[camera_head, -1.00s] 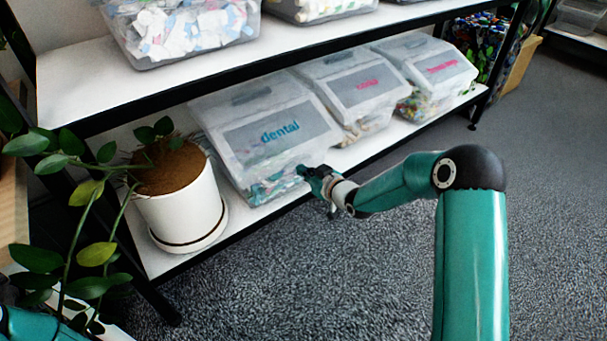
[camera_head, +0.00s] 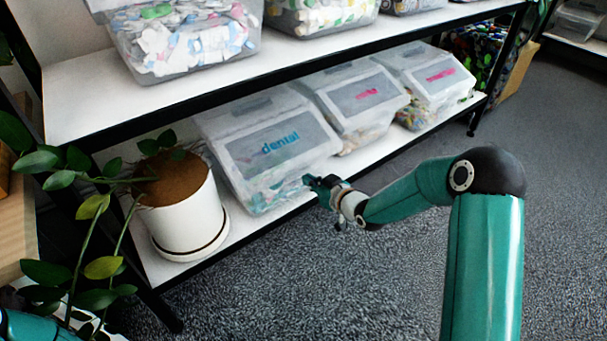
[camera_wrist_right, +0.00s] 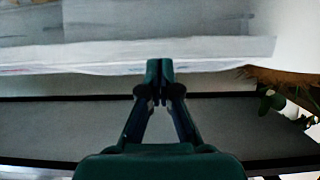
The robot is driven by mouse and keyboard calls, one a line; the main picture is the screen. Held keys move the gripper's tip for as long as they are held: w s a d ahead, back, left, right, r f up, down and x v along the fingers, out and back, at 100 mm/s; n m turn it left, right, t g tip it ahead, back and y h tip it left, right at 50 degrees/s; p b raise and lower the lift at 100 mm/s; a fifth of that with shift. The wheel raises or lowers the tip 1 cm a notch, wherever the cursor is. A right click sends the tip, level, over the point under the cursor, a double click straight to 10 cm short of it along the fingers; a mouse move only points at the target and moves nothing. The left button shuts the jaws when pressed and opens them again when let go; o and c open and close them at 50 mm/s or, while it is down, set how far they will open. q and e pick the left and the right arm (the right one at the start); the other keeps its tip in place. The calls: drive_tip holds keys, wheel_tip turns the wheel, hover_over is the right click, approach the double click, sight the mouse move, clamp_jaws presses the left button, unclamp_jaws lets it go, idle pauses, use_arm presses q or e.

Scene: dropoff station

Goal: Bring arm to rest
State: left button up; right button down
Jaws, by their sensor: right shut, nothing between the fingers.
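My right gripper (camera_head: 322,186) is at the front edge of the lower shelf, just in front of the clear bin labelled "dental" (camera_head: 250,180). In the right wrist view its two fingers (camera_wrist_right: 159,72) meet at the tips, shut and empty. The bin's pale lower part (camera_wrist_right: 200,52) fills the top of that view, beyond the fingertips. I cannot tell whether the fingertips touch the bin. My right arm reaches in from the lower right, bent at the elbow. A bit of my left arm shows at the lower left corner; its gripper is out of view.
A potted plant (camera_head: 191,222) stands left of the dental bin on the lower shelf (camera_head: 255,222). Two more lidded bins (camera_head: 352,100) (camera_head: 430,80) stand to the right. Open bins (camera_head: 190,45) fill the upper shelf (camera_head: 95,92). The grey carpet (camera_head: 330,290) in front is clear.

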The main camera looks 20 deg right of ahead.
drive_tip(key=s+d+f, duration=0.2)
drive_tip(key=s, duration=0.4)
drive_tip(key=s+a+f+g+y, duration=0.1)
drive_tip(key=s+a+f+g, duration=0.4)
drive_tip(key=s+a+f, duration=0.5)
drive_tip(key=s+a+f+m+g, duration=0.25)
drive_tip(key=s+f+g, duration=0.2)
drive_tip(key=s, duration=0.35)
drive_tip(key=s+a+f+m+g, duration=0.25)
drive_tip(key=s+f, duration=0.25)
drive_tip(key=s, duration=0.4)
wheel_tip(320, 180, up, 37)
drive_tip(key=s+g+p, duration=0.1)
drive_tip(key=p, duration=3.6)
drive_tip(key=shift+a+f+h, duration=0.15)
drive_tip(key=shift+a+h, duration=0.05)
drive_tip(key=shift+h, duration=0.1)
